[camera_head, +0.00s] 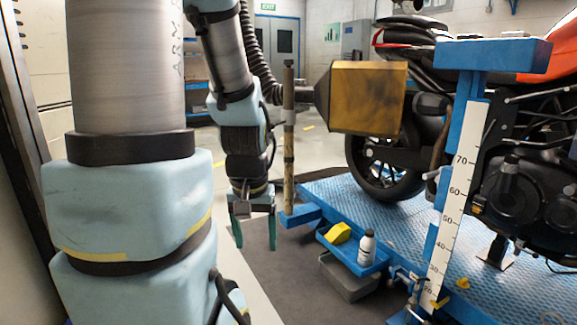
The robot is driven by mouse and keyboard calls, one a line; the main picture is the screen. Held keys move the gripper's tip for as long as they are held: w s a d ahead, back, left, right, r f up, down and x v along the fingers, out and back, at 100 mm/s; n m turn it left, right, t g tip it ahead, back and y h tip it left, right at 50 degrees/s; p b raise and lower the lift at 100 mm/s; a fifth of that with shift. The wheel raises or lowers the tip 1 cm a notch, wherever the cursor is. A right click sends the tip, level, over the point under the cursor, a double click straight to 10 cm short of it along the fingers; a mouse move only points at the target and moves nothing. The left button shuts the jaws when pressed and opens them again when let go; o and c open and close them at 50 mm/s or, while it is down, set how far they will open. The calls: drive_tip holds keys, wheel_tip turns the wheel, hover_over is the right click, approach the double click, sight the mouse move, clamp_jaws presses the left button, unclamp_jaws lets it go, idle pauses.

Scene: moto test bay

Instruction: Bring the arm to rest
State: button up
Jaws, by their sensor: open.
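My gripper (255,228) hangs pointing down near the middle of the view, at the end of my arm. Its two teal fingers are apart, and nothing shows between them. It is over the dark floor mat, left of the blue lift platform (400,225). My arm's forearm and wrist hang roughly vertical, just left of a worn upright post (289,150). A small gap or overlap in depth between wrist and post cannot be judged from this one view.
A yellow box-shaped hood (368,98) on a hose is right of the post. A blue tray (335,250) holds a yellow block (339,233) and a white bottle (366,248). A motorcycle (520,160) stands on the platform behind a scaled post (455,200). Dark mat (290,290) below is open.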

wheel_tip(320, 180, up, 29)
drive_tip(key=p, duration=2.6)
drive_tip(key=shift+f, duration=0.2)
